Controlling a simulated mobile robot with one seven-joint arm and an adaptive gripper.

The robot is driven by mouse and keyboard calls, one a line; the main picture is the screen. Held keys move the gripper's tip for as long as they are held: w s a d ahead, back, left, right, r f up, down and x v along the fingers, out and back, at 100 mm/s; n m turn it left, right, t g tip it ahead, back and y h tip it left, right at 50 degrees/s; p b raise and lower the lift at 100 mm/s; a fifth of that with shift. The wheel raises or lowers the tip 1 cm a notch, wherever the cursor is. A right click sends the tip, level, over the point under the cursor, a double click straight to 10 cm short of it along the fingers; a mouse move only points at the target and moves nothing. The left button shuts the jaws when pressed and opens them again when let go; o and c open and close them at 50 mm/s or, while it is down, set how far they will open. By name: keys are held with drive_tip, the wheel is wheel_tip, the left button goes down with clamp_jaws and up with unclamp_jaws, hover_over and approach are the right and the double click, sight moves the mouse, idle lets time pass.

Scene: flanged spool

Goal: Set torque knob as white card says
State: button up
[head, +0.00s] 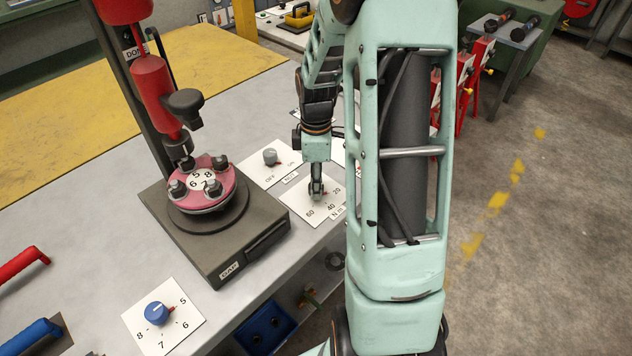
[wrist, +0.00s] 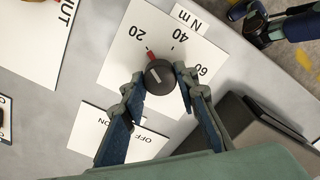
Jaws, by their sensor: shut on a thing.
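The torque knob (wrist: 160,77) is dark and round with a white line on top, on a white dial plate (wrist: 108,72) marked 20, 40, 60 and N m. Its red pointer (wrist: 151,54) points at about 20 in the wrist view. My gripper (wrist: 160,75) has a finger on either side of the knob and is shut on it. In the head view my gripper (head: 316,192) comes down over the dial plate (head: 300,203) and hides most of the knob. A white card (wrist: 32,35) with the letters "UT" is cut off at the wrist view's upper left; its full text is out of sight.
An OFF/ON switch (head: 270,157) stands behind the dial. To the left, a red flange (head: 222,192) numbered 5 to 8 sits on a dark base (head: 228,262) under a red tool (head: 152,80). A blue knob (head: 157,312) is at front left. My arm hides the bench's right part.

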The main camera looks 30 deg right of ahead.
drive_tip(key=shift+m, duration=0.3)
drive_tip(key=shift+c, duration=0.2)
drive_tip(key=m+b, duration=0.1)
drive_tip(key=m, duration=1)
drive_tip(key=shift+m+b, duration=0.4)
drive_tip(key=m, duration=0.6)
drive_tip(key=m+p, duration=0.1)
drive_tip(key=m, duration=0.4)
drive_tip(key=shift+o, duration=0.2)
drive_tip(key=shift+m, duration=0.4)
drive_tip(key=o, duration=1.1)
